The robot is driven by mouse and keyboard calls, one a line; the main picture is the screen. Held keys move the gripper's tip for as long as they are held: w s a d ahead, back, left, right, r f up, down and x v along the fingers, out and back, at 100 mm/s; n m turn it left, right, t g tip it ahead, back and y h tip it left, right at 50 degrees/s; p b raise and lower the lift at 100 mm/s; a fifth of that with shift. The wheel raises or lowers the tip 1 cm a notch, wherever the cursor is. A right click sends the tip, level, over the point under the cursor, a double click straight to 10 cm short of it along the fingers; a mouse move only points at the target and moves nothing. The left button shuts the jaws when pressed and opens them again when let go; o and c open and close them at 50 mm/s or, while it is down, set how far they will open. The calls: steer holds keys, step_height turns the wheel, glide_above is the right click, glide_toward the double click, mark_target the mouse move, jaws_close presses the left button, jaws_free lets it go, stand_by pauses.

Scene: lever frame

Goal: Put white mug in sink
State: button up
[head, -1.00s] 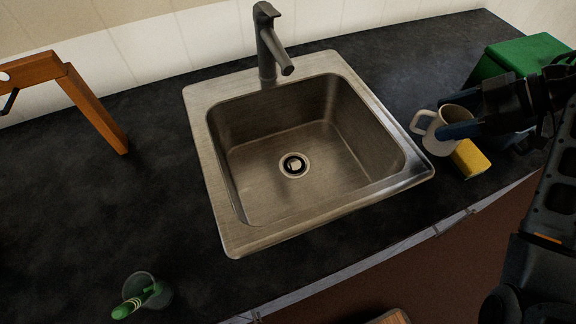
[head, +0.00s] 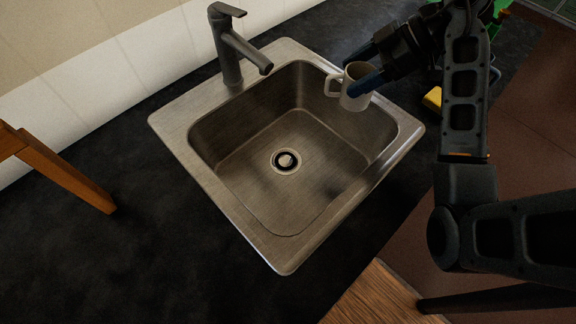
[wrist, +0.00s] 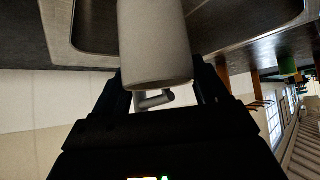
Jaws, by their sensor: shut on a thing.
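The white mug (head: 355,88) is held upright in my gripper (head: 366,70), which is shut on it. In the head view the mug appears over the right back part of the metal sink (head: 305,150), with its handle pointing left. In the wrist view the mug (wrist: 153,45) fills the upper middle between the fingers, and the sink rim (wrist: 60,35) shows behind it. The mug's exact height above the sink floor is hard to tell.
The grey faucet (head: 238,50) stands at the sink's back left. A wooden frame (head: 60,170) stands at the left. A yellow sponge (head: 433,99) and a green object (head: 499,8) lie to the right, partly behind my arm.

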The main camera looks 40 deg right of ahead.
mark_target(343, 95)
steer(key=shift+w+a+f, duration=0.15)
steer(key=shift+a+f, duration=0.1)
steer(key=shift+f, duration=1.75)
step_height(343, 95, down, 2)
steer(key=shift+d+f+b, duration=0.1)
steer(key=shift+b, duration=0.35)
steer(key=w+d+x, duration=0.1)
steer(key=x, duration=1.4)
steer(key=shift+w+a+f+p, duration=0.15)
steer(key=shift+w+a+p, duration=0.05)
steer(key=shift+w+p, duration=0.2)
steer(key=shift+f, duration=0.6)
